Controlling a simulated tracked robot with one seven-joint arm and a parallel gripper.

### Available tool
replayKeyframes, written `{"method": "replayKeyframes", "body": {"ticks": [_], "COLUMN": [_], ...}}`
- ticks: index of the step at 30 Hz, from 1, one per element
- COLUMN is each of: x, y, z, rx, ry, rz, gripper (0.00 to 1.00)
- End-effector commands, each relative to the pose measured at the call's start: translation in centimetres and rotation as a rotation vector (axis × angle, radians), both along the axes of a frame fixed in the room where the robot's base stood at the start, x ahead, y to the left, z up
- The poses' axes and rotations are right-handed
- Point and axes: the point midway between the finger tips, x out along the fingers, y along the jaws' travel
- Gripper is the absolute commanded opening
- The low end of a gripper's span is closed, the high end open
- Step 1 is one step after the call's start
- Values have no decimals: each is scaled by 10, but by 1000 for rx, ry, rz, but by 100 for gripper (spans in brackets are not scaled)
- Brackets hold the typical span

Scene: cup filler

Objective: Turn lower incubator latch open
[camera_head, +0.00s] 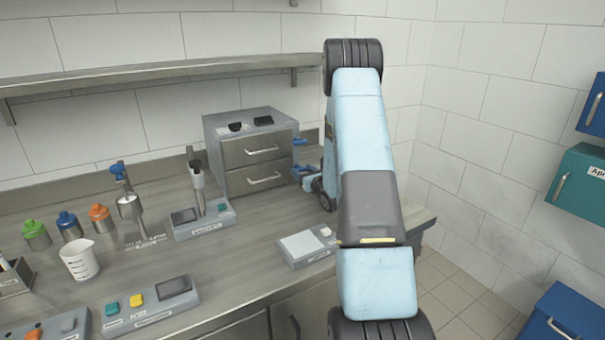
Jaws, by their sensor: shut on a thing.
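The incubator (212,150) is a grey metal box on the bench with two stacked doors, each with a bar handle. The upper latch (299,141) is a small blue lever at the right edge of the upper door. The lower latch (300,171) is a similar blue lever at the right edge of the lower door. My gripper (310,182) is at the lower latch and shut on it. My own arm hides much of the gripper and the area to its right. Both doors look closed.
A scale-like device (305,247) sits on the bench front near my arm. A stirrer device (203,215), a beaker (80,260) and several capped jars stand to the left. A metal shelf (150,75) runs above. Blue and teal boxes are at the far right.

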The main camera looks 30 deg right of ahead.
Motion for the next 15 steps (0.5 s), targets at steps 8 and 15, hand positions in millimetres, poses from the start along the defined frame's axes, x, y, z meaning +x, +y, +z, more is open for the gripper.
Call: {"method": "replayKeyframes", "body": {"ticks": [8, 15], "x": [0, 0], "y": [0, -2], "z": [0, -1], "rx": [100, 293], "ry": [3, 9], "rz": [3, 1], "gripper": [31, 31]}}
